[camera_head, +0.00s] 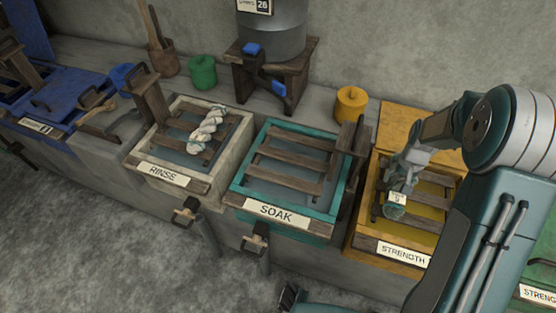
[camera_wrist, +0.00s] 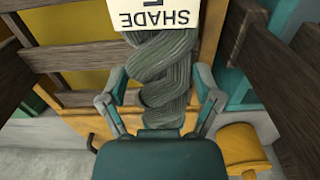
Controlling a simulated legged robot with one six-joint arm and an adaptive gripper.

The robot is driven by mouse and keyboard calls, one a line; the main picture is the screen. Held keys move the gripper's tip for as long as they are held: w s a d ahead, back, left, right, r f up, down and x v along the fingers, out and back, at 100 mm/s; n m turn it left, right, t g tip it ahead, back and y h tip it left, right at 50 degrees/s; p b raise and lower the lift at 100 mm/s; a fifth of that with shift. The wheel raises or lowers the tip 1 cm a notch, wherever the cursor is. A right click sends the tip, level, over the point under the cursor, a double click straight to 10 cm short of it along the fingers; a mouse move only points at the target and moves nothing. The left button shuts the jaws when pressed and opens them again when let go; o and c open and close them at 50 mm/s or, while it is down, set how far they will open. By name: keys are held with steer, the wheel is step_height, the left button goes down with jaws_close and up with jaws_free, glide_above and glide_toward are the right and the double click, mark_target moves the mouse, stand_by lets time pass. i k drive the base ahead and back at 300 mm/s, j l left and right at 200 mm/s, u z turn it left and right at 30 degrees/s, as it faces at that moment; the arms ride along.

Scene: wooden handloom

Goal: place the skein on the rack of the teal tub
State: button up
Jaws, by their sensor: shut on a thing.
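My gripper (camera_head: 408,162) is over the yellow tub (camera_head: 362,236) at the right in the head view. In the wrist view its two fingers (camera_wrist: 161,104) are shut on a twisted grey-green skein (camera_wrist: 168,68), one on each side. The skein (camera_head: 394,211) hangs over the yellow tub's slats with a white tag reading SHADE. I cannot tell whether it touches them. The teal tub (camera_head: 238,183), labelled SOAK, stands just left of the yellow one. Its wooden slatted rack (camera_head: 285,178) is bare above grey liquid.
A pale twisted skein (camera_head: 208,128) lies on the rack of the RINSE tub (camera_head: 137,157). A wooden post (camera_head: 349,150) stands between the teal and yellow tubs. A yellow lidded pot (camera_head: 351,104) and a metal drum (camera_head: 271,32) on a wooden stand are behind.

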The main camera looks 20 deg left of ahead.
mark_target(276, 152)
steer(key=k+j, duration=0.25)
steer(key=j, duration=0.15)
steer(key=k+j, duration=0.3)
steer(key=i+j, duration=0.15)
steer(key=j, duration=0.15)
steer(key=i+j, duration=0.1)
steer(key=j, duration=0.2)
steer(key=i+j, duration=0.15)
steer(key=j, duration=0.15)
steer(key=i+j, duration=0.15)
steer(key=j, duration=0.2)
